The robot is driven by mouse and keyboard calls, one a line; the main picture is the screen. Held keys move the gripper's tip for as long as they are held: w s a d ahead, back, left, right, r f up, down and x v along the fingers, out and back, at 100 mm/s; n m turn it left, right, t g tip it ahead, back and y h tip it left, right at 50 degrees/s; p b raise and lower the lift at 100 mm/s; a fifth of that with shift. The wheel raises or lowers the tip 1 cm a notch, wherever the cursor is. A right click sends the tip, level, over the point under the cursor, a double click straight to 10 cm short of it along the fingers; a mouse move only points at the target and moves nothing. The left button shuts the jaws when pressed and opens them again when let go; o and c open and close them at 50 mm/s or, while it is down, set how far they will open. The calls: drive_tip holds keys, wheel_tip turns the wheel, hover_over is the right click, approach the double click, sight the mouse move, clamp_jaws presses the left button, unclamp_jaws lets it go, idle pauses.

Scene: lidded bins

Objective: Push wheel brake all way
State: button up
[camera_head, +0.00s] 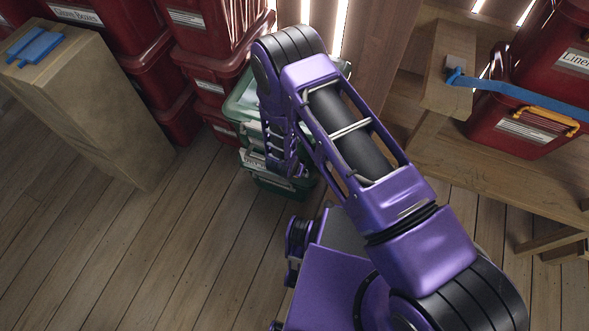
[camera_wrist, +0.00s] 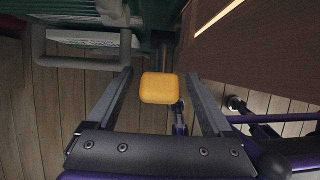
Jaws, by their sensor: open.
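A small yellow-orange pad (camera_wrist: 157,88) with rounded corners shows in the wrist view, with a thin metal rod (camera_wrist: 178,112) beside its lower right. It looks like the brake pedal, but its mounting and any wheel are not clear. My gripper (camera_wrist: 159,74) is open and empty. Its two dark fingers stand left and right of the pad, with a gap on each side. I cannot tell how far the pad lies beyond the fingers. In the head view the pad is not visible, and my arm hides part of the area around the green bins.
Green lidded bins (camera_head: 247,107) stand beside my lower arm; a green bin (camera_wrist: 85,12) and grey bar (camera_wrist: 38,48) also show in the wrist view. Dark red bins (camera_head: 150,60) are stacked behind left. A wooden box (camera_head: 90,110) stands left, a wooden bench (camera_head: 500,175) right. Floor at front left is clear.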

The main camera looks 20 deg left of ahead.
drive_tip(key=p+v, duration=0.1)
drive_tip(key=v, duration=1.6)
drive_tip(key=shift+r, duration=0.2)
drive_tip(key=shift+s, duration=0.1)
